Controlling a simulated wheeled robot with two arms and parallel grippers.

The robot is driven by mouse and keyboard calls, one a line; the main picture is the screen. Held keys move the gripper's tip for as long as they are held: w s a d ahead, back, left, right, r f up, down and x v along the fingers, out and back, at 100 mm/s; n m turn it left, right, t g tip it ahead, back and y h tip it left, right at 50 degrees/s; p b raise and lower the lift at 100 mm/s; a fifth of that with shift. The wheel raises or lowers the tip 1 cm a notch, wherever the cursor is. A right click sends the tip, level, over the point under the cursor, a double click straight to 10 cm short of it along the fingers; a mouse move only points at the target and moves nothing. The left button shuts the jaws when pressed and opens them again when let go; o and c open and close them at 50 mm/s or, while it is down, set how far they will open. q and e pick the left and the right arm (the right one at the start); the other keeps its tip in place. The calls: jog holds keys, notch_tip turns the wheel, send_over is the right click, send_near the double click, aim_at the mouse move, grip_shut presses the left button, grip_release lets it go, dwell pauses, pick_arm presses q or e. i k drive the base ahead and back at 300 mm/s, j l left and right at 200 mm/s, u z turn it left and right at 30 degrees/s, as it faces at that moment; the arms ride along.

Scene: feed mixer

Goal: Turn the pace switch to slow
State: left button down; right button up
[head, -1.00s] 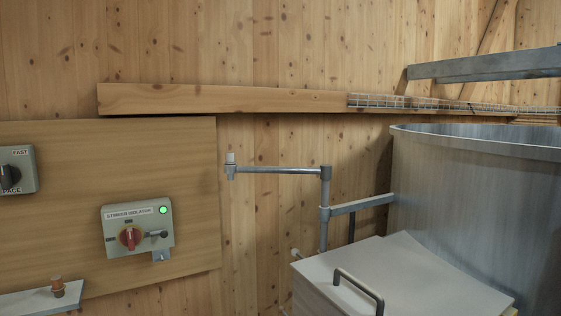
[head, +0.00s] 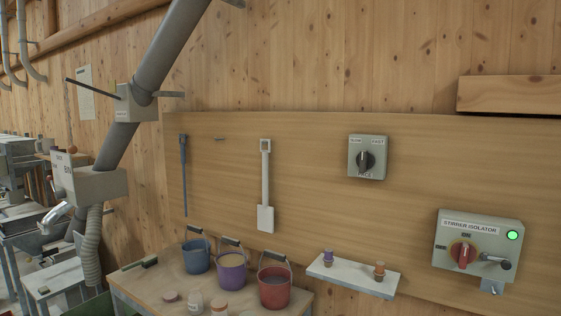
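The pace switch (head: 367,158) is a small grey box on the wooden board, right of centre in the head view. Its label reads SLOW at upper left and FAST at upper right. Its black knob (head: 365,162) stands roughly upright; I cannot tell for certain which label it points to. Nothing covers the switch. Neither of my grippers is in view.
The stirrer isolator (head: 476,250), with a red knob and lit green lamp, is at lower right. A small shelf (head: 350,275) holds two stoppers. Several buckets stand on a table (head: 135,283) below. A white scraper (head: 265,190) hangs left of the switch.

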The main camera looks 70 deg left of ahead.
aim_at(366, 160)
jog(key=u, duration=1.65)
